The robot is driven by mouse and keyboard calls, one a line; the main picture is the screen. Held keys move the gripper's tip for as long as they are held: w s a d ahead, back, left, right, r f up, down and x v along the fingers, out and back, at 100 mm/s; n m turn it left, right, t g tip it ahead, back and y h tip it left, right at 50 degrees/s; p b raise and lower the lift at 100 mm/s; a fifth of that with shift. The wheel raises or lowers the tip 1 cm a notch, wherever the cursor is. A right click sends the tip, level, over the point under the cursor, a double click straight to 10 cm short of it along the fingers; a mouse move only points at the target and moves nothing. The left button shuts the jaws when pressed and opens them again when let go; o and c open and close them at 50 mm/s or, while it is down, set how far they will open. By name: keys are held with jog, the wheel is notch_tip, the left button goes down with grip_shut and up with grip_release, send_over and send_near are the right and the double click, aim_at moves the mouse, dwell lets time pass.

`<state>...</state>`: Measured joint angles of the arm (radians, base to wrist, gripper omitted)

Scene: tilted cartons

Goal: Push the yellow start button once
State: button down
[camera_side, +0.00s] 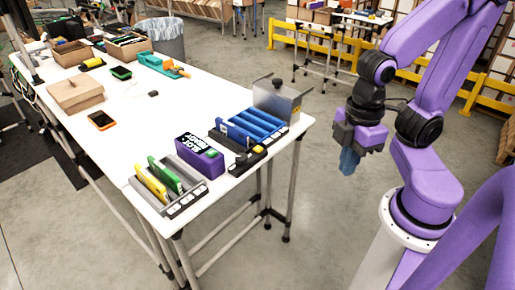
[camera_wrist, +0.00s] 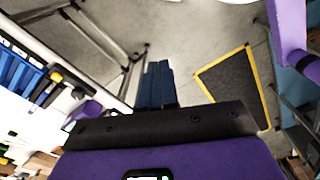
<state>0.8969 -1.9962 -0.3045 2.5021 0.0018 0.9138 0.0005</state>
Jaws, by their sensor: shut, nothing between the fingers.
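A small black control box (camera_side: 247,160) lies near the front edge of the white table, between a purple box and a blue-slotted rack. In the wrist view, the black box shows at the left with a yellow spot (camera_wrist: 56,77). My gripper (camera_side: 348,163) hangs in the air to the right of the table, apart from the box, with its blue fingers pointing down. The fingers (camera_wrist: 157,84) look closed together and empty, over the floor.
The purple box (camera_side: 200,156) with white lettering and a grey rack (camera_side: 166,188) with yellow and green pieces stand left of the control box. The blue rack (camera_side: 248,128) and a metal box (camera_side: 277,99) stand behind it. Free floor separates my gripper from the table.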

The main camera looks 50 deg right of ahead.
dwell(0.5)
jog(key=n+t+y, duration=0.5)
jog(key=t+y, duration=0.1)
jog(key=t, duration=0.1)
send_over(261, 148)
jog(key=shift+s+f, duration=0.1)
jog(key=shift+f, duration=2.6)
jog(key=shift+f, duration=0.15)
jog(key=shift+f, duration=4.25)
jog(key=shift+f, duration=0.2)
jog(key=shift+f, duration=0.25)
